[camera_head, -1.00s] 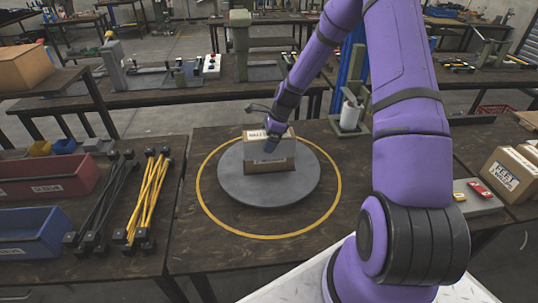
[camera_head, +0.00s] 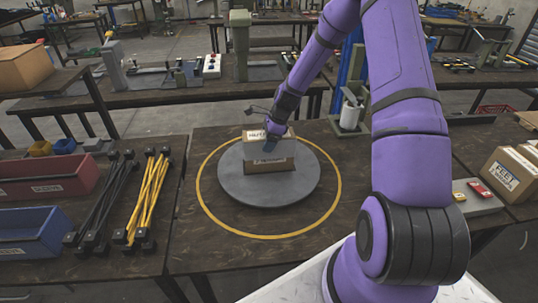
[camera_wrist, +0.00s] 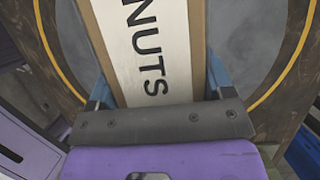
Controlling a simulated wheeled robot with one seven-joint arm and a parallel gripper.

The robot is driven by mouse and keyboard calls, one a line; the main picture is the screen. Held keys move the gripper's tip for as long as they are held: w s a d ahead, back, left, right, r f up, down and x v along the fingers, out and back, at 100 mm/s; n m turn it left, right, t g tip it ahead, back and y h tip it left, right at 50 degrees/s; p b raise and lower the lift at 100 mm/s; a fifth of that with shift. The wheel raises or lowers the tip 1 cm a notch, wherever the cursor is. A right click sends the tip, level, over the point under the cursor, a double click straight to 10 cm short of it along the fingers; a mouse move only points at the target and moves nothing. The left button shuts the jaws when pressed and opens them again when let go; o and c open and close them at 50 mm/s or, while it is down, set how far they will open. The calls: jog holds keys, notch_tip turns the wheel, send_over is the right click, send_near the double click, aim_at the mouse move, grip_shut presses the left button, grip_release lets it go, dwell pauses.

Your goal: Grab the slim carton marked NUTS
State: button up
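The slim brown carton (camera_head: 270,165) stands upright on the round grey turntable (camera_head: 240,188), with white labels on its top and front. In the wrist view its top label reads NUTS on the carton (camera_wrist: 148,50), which fills the middle of the picture. My gripper (camera_head: 272,142) is at the carton's top from above. In the wrist view the blue fingers of my gripper (camera_wrist: 159,92) lie on either side of the carton, close along its edges. I cannot tell whether they press on it. The fingertips are hidden.
A yellow ring (camera_head: 209,222) surrounds the turntable on the dark table. At left are a red bin (camera_head: 45,187), a blue bin (camera_head: 35,245) and black and yellow rods (camera_head: 148,195). At right are another carton (camera_head: 508,177) and a button box (camera_head: 475,198).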

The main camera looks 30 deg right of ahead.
jog(key=c, duration=0.8)
jog(key=shift+r, duration=0.1)
